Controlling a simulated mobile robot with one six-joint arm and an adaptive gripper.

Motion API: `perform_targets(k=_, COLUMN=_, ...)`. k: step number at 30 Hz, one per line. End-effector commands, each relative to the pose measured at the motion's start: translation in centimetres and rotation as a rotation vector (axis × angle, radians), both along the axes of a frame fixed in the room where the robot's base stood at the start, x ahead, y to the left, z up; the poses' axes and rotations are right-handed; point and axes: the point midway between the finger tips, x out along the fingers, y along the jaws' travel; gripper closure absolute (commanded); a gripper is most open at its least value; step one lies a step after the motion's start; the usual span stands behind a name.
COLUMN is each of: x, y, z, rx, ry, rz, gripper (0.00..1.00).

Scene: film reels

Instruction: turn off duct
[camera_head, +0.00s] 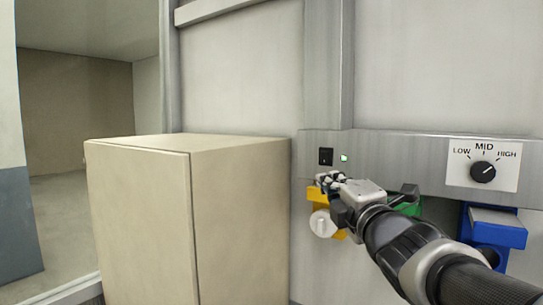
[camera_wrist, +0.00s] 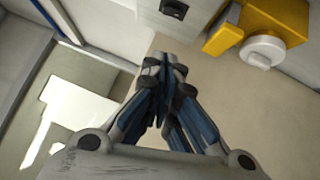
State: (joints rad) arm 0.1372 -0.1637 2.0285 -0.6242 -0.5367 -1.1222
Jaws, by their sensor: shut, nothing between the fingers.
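A small black rocker switch (camera_head: 326,156) is set in the grey metal strip on the wall, with a lit green light (camera_head: 344,158) just right of it. The black switch also shows at the top of the wrist view (camera_wrist: 174,9). My gripper (camera_head: 328,180) is shut and empty, just below the switch in the head view and apart from it. In the wrist view its fingertips (camera_wrist: 160,62) meet below the switch. A black rotary knob (camera_head: 483,171) on a white LOW, MID, HIGH plate sits farther right. No label naming the duct is readable.
A yellow fixture with a white round knob (camera_head: 322,224) hangs under the strip near my gripper. Green (camera_head: 408,207) and blue (camera_head: 494,229) fixtures are to the right. A beige cabinet (camera_head: 140,222) stands at left, close to the wall.

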Motion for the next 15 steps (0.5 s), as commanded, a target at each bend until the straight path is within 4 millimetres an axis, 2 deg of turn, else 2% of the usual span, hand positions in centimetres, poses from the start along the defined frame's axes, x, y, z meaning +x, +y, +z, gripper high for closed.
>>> perform_targets(k=8, x=0.6, y=0.1, z=0.1, rx=0.003, ry=0.001, rz=-0.001, gripper=1.0)
perform_targets(k=11, x=1.9, y=0.3, z=0.3, rx=0.002, ry=0.004, rz=0.001, gripper=1.0)
perform_targets(k=15, x=4.7, y=0.8, z=0.8, rx=0.004, ry=0.005, rz=0.0, gripper=1.0)
